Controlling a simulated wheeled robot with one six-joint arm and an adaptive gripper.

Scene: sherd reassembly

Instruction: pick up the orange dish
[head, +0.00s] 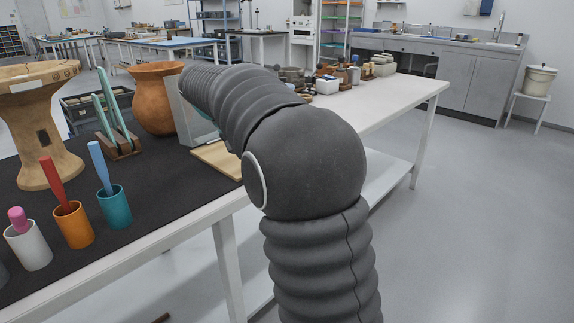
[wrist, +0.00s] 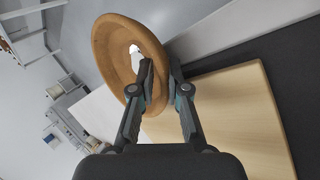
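The orange dish (wrist: 108,45) is in the wrist view, a round tan-orange piece with a raised rim, standing steeply tilted with its hollow side facing left. A pale opening or patch shows near its middle. My gripper (wrist: 161,72) has one finger inside the hollow and the other outside, with the dish's wall between them, and it looks shut on that wall. The dish overlaps the edge of a light wooden board (wrist: 235,110); whether it touches the board cannot be told. In the head view my arm hides the gripper and the dish.
On the dark mat (head: 150,205) stand a wooden stand (head: 40,125), a large orange pot (head: 155,100), a rack of green pieces (head: 118,142), and white (head: 28,245), orange (head: 75,228) and teal (head: 116,208) cups. Small items crowd the table's far end.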

